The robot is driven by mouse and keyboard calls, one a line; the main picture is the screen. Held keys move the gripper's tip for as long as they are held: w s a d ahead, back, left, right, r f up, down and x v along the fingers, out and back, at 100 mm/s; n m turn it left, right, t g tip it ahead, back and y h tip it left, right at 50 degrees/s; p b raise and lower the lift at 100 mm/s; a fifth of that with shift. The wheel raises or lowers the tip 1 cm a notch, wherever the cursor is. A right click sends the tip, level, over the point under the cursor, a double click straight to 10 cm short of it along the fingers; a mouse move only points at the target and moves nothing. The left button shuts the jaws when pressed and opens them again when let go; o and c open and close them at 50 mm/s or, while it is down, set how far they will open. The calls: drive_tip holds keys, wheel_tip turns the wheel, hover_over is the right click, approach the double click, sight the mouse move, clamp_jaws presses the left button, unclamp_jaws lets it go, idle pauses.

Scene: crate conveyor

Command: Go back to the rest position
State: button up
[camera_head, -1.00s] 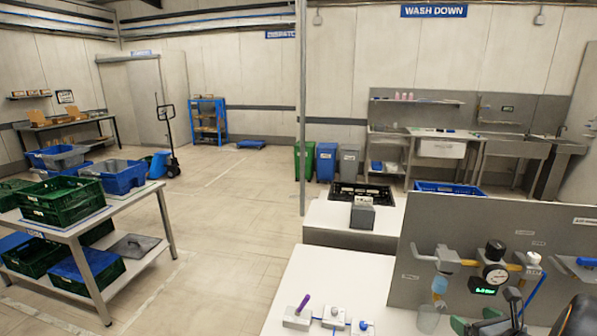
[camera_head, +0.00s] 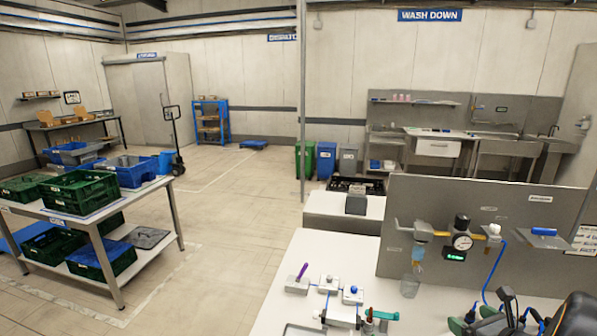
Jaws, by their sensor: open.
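In the head view, dark parts of my arm and my gripper (camera_head: 484,312) show at the lower right corner, partly cut off by the bottom edge. The gripper is open, with nothing seen between its fingers. It is in front of the white bench (camera_head: 300,255) and the upright grey panel (camera_head: 410,205), apart from the fittings there.
The panel carries a gauge (camera_head: 462,242) and a blue hose. Small valve fittings (camera_head: 328,284) stand on the bench. A shelved table (camera_head: 150,190) with green and blue crates is at the left. Open floor (camera_head: 235,190) lies between.

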drive_tip(key=s+a+f+n+g+h+b, duration=0.1)
drive_tip(key=s+a+n+g+b, duration=0.3)
drive_tip(key=a+n, duration=0.9)
drive_tip(key=s+a+f+n+g+b, duration=0.2)
drive_tip(key=s+a+n+g+b, duration=0.2)
drive_tip(key=a+n, duration=0.9)
drive_tip(key=s+n+g, duration=0.1)
drive_tip(key=s+n, duration=0.1)
drive_tip(key=n, duration=0.5)
drive_tip(key=shift+a+g+h, duration=0.3)
drive_tip(key=shift+h, duration=0.1)
drive_tip(key=shift+c, duration=0.2)
